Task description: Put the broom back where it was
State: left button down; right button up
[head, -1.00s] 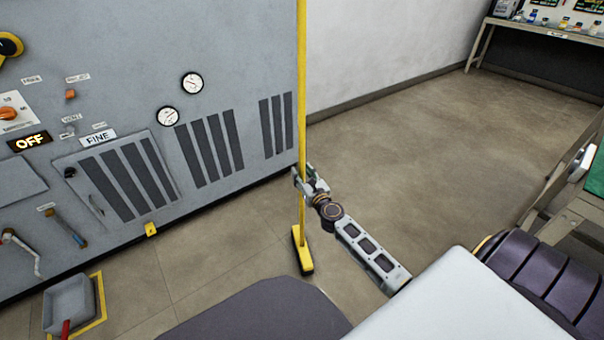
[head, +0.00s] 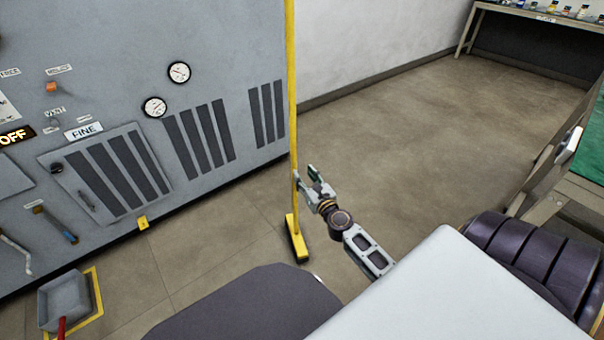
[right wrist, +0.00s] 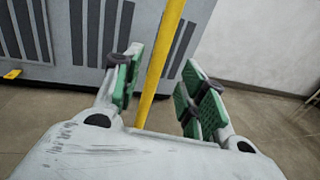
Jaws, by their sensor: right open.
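The broom (head: 291,110) has a long yellow handle and a yellow head with dark bristles (head: 296,240) on the floor. It stands upright in front of the grey machine's right end. My right gripper (head: 306,180) is open beside the lower handle in the head view. In the right wrist view the yellow handle (right wrist: 158,70) passes between the two open green-padded fingers of my gripper (right wrist: 158,95), apparently beyond or between the tips; contact cannot be made out. My left gripper is not in view.
The grey machine (head: 110,60) with gauges and vents stands at left. A grey dustpan (head: 62,300) lies in a yellow-marked floor square at lower left. A workbench (head: 540,18) stands far right, and a green-topped table (head: 592,150) is nearer. Floor right of the broom is clear.

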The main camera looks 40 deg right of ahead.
jog(key=shift+s+a, duration=0.2)
jog(key=shift+s, duration=1.1)
jog(key=s+a+f+n+g+y, duration=0.2)
jog(key=s+a+f+n+y, duration=0.1)
jog(key=a+n, duration=0.35)
jog(key=s+a+f+n+g+y, duration=0.1)
jog(key=s+a+f+n+y, duration=0.1)
jog(key=a+n, duration=0.5)
jog(key=s+a+f+n+g+y, duration=0.25)
jog(key=a+n, duration=0.35)
jog(key=n, duration=0.3)
jog(key=s+a+f+n+g, duration=0.3)
jog(key=s+n, duration=0.3)
jog(key=n, duration=0.2)
jog(key=s+a+f+n+g, duration=0.3)
jog(key=s+f+n, duration=0.3)
jog(key=s+n, duration=0.1)
jog(key=shift+s+f+n+h, duration=0.2)
jog(key=shift+n+h, duration=0.25)
jog(key=shift+n, duration=0.4)
